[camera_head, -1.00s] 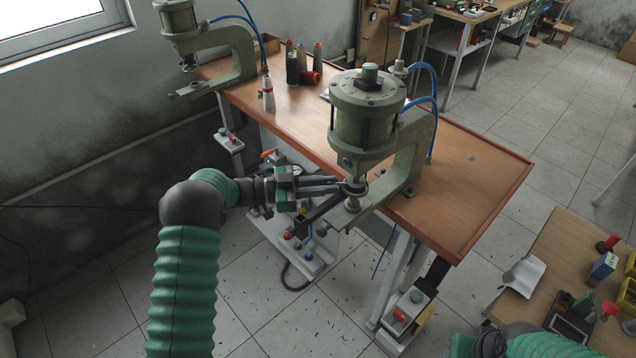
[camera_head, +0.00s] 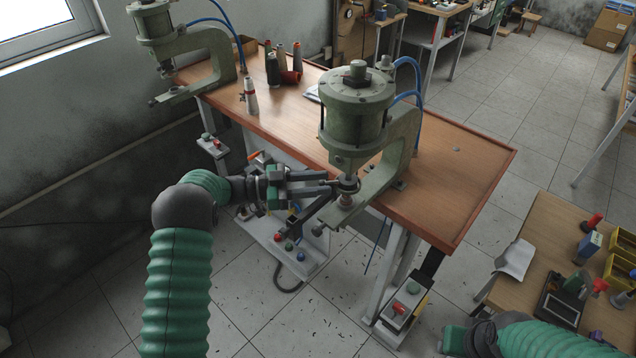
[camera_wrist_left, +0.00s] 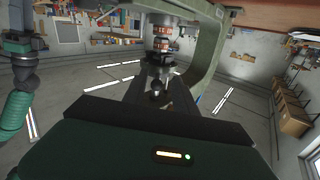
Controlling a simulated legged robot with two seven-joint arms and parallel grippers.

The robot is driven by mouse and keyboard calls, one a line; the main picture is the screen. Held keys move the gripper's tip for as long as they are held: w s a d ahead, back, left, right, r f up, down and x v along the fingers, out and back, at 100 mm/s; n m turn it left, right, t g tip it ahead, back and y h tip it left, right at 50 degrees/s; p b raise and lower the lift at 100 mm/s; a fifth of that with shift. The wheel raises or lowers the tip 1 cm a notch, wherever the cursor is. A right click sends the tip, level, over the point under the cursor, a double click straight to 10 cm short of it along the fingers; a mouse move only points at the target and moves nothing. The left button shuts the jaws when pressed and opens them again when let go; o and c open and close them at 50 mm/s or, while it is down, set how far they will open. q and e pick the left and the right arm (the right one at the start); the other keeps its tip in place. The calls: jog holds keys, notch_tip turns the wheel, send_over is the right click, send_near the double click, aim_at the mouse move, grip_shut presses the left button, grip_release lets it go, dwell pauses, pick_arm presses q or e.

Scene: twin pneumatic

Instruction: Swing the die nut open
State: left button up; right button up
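The near green pneumatic press (camera_head: 357,115) stands at the front edge of the wooden bench. The die nut (camera_head: 347,185) shows as a small dark ring under its cylinder, above the lower arm of the frame. My left gripper (camera_head: 334,187) reaches in from the left, its fingertips at the nut. In the left wrist view, the dark fingers (camera_wrist_left: 158,98) extend toward the press shaft (camera_wrist_left: 162,42), with a small round knob (camera_wrist_left: 157,87) between them. I cannot tell whether they grip anything. My right gripper (camera_head: 458,338) is low at the right, fingertips hidden.
A second press (camera_head: 205,50) stands at the far left of the bench (camera_head: 460,185). Thread spools (camera_head: 272,68) stand between the presses. A control box with coloured buttons (camera_head: 290,247) sits below. Another bench (camera_head: 540,225) with tools is at right. Floor is clear between benches.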

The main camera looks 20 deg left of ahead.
pick_arm(q)
jog(key=shift+s, duration=0.1)
jog(key=b+v, duration=0.2)
jog(key=v, duration=1.4)
jog(key=shift+a, duration=0.45)
jog(key=shift+f, duration=0.1)
